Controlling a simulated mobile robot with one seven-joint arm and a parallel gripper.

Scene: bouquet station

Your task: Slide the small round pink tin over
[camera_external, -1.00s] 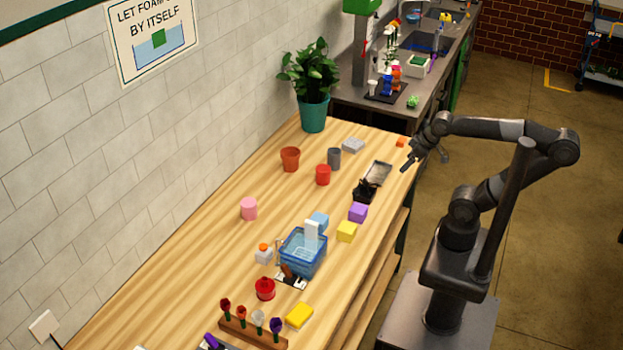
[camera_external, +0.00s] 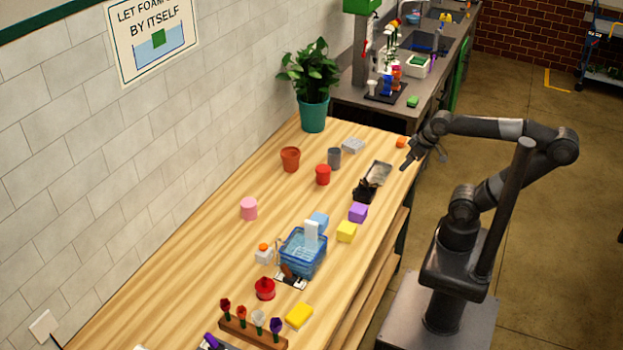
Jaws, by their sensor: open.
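The small round pink tin (camera_external: 249,208) stands upright on the wooden table, on the side near the tiled wall, with bare wood around it. My gripper (camera_external: 404,168) is open and empty, at the table's right edge near the far end. It is well apart from the pink tin, up and to the right of it in the picture.
A red tin (camera_external: 323,174), a grey cup (camera_external: 334,158) and a terracotta pot (camera_external: 290,159) stand beyond the pink tin. The wood left of the tin is clear.

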